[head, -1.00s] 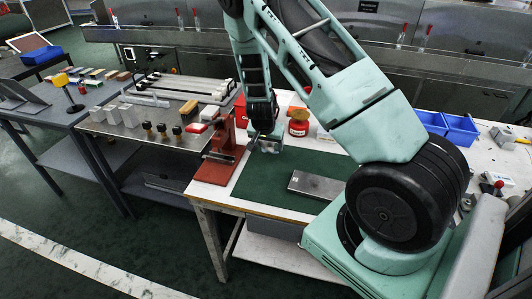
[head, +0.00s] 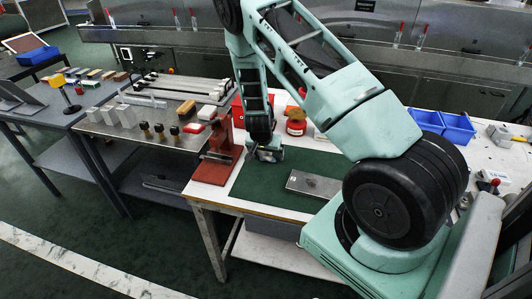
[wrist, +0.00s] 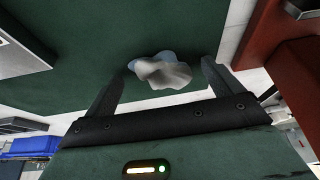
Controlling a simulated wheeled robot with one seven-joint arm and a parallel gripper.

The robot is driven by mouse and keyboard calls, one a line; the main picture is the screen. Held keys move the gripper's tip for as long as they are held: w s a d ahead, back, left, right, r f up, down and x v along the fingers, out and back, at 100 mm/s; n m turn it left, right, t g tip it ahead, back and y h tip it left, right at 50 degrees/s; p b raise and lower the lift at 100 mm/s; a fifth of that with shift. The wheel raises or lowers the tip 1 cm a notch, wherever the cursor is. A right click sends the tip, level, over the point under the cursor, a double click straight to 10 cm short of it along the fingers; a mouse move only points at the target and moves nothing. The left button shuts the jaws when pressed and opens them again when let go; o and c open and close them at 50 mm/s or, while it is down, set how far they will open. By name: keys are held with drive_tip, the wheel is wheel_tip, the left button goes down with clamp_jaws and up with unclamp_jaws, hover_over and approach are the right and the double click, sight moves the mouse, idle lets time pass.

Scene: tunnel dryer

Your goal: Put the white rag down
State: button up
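The white rag (wrist: 163,72) is a small crumpled lump in the wrist view, over the green mat (wrist: 90,35). It sits between and slightly beyond the tips of my gripper (wrist: 166,68). The fingers are spread wide, with a gap visible on each side of the rag. The rag appears to lie on the mat, though exact contact is hard to tell. In the head view my gripper (head: 266,152) is low over the back left part of the mat (head: 255,186). The rag cannot be made out clearly there.
A metal plate (head: 315,184) lies on the mat to the right. A red stand (head: 218,155) is close on the left. A red container (head: 296,124) stands behind, with blue bins (head: 458,127) farther right. The mat's front left part is clear.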

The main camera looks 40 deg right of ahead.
drive_tip(key=v, duration=1.2)
drive_tip(key=s+a+r+n+y, duration=0.2)
drive_tip(key=a+r+n, duration=0.1)
drive_tip(key=a, duration=0.5)
drive_tip(key=s+a+r+n+y, duration=0.1)
drive_tip(key=s+a+r+n, duration=0.15)
drive_tip(key=a, duration=0.55)
drive_tip(key=s+a+r+n+y, duration=0.1)
drive_tip(key=a+r+n+y, duration=0.15)
drive_tip(key=a, duration=0.55)
drive_tip(key=s+a+r+n, duration=0.3)
drive_tip(key=s+n, duration=0.1)
drive_tip(key=s, duration=0.2)
drive_tip(key=s+a+r+n+g, duration=0.1)
drive_tip(key=s+a+r+n, duration=0.2)
drive_tip(key=s, duration=0.4)
drive_tip(key=s+a+r+n+g+h, duration=0.1)
drive_tip(key=s+a+r+n, duration=0.2)
drive_tip(key=s, duration=0.4)
drive_tip(key=shift+s+a+r+n, duration=0.25)
drive_tip(key=shift+a+n, duration=0.2)
drive_tip(key=shift+n, duration=0.45)
